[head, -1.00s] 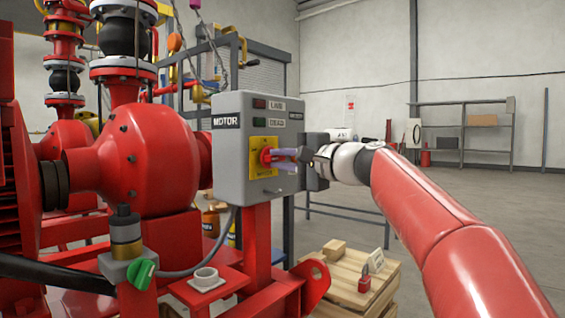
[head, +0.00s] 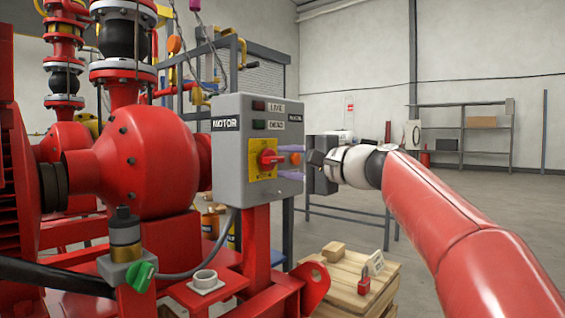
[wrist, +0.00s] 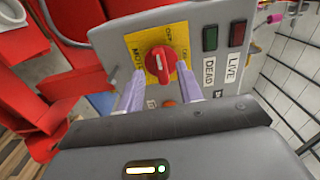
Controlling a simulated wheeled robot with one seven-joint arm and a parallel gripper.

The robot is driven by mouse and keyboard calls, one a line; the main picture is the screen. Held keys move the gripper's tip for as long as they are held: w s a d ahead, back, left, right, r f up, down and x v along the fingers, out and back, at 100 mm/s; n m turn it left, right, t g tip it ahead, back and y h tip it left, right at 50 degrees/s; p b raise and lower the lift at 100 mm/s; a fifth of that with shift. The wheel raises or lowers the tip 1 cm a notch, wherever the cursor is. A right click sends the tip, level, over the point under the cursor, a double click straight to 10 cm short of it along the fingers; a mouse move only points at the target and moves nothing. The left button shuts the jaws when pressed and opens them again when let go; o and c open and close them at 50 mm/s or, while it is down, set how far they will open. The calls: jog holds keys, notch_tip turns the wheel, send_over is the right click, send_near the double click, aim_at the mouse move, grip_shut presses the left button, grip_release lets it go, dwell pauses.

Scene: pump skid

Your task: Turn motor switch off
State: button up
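The motor switch is a red rotary knob (head: 268,158) on a yellow plate on the front of a grey control box (head: 230,175). In the head view its handle lies about level and points right. The wrist view shows the knob (wrist: 160,64) with a white mark and lettering around it, including "OFF"; I cannot tell surely which label it points to. My gripper (head: 281,161) is open and empty to the right of the knob. Its two purple fingers are spread above and below the knob's level. In the wrist view they flank the knob without visible contact.
A dark red lamp (head: 259,105) and a green lamp (head: 259,124) sit above the switch. A red pump (head: 150,165) stands left of the box. A wooden crate (head: 350,285) with a red padlock (head: 364,286) is below. The floor at right is open.

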jog(key=v, duration=0.5)
jog(key=shift+s+d, duration=0.25)
jog(key=shift+f, duration=0.1)
jog(key=s+d+f+n+g+h, duration=0.1)
jog(key=s+f+h, duration=0.4)
jog(key=f, duration=0.4)
jog(key=s+f+n+g+h, duration=0.2)
jog(key=s+f, duration=0.5)
jog(key=f, duration=0.3)
jog(key=s+d+f+n+g+h, duration=0.1)
jog(key=s+d+f+n+h, duration=0.15)
jog(key=s+d+f, duration=0.45)
jog(key=s+d+f+n+g+h, duration=0.1)
jog(key=s+d+f+n+h, duration=0.2)
jog(key=s+f, duration=0.8)
notch_tip(320, 180, up, 11)
jog(key=m+h+p, duration=0.1)
jog(key=p, duration=1.2)
jog(key=shift+w+d+h, duration=0.15)
jog(key=shift+w+h, duration=0.2)
jog(key=shift+r, duration=0.15)
